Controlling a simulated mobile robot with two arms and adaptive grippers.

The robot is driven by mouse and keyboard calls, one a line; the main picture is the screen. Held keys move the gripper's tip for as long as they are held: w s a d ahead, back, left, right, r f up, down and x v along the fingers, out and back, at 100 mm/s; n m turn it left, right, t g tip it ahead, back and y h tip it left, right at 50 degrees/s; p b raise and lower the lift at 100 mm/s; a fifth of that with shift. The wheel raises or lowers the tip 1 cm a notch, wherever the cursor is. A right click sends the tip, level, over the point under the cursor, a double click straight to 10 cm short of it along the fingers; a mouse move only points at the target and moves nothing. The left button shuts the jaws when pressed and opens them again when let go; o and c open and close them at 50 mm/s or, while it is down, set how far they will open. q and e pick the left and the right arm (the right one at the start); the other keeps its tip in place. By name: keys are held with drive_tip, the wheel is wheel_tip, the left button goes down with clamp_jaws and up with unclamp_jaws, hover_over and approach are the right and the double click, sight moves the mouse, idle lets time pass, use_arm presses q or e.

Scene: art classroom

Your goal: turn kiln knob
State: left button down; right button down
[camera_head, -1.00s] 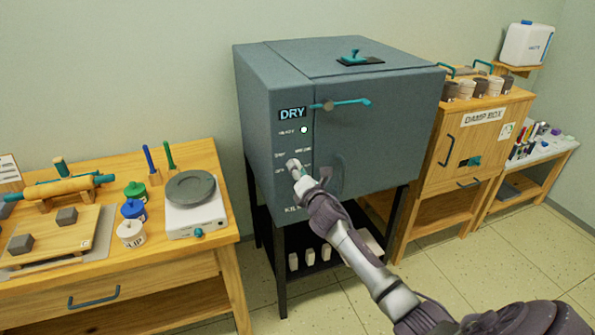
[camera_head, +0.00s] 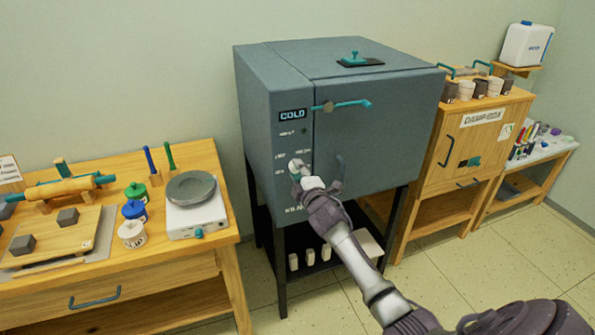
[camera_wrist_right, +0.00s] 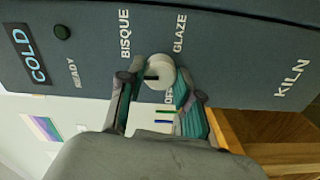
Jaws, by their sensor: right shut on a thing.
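The grey kiln (camera_head: 375,135) stands on a black stand in the middle of the head view, door shut. Its display (camera_head: 292,115) reads COLD, and the ready lamp (camera_head: 304,131) is dark. The round pale knob (camera_head: 295,164) is low on the front panel; in the right wrist view the knob (camera_wrist_right: 161,73) sits among the labels BISQUE, GLAZE and OFF. My right gripper (camera_wrist_right: 158,92) is shut on the knob, one finger on each side. A dark mark on the knob shows, partly hidden by the fingers. My left gripper is not in view.
A wooden table (camera_head: 215,160) with jars and a scale is at left. The wooden damp box (camera_head: 480,140) is at right. Tiled floor in front is open.

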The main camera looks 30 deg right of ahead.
drive_tip(key=m, duration=0.5)
drive_tip(key=shift+p, duration=0.4)
drive_tip(key=shift+f+m, duration=0.1)
drive_tip(key=shift+m, duration=0.3)
drive_tip(key=c, duration=0.8)
unclamp_jaws()
drive_tip(key=v, duration=1.2)
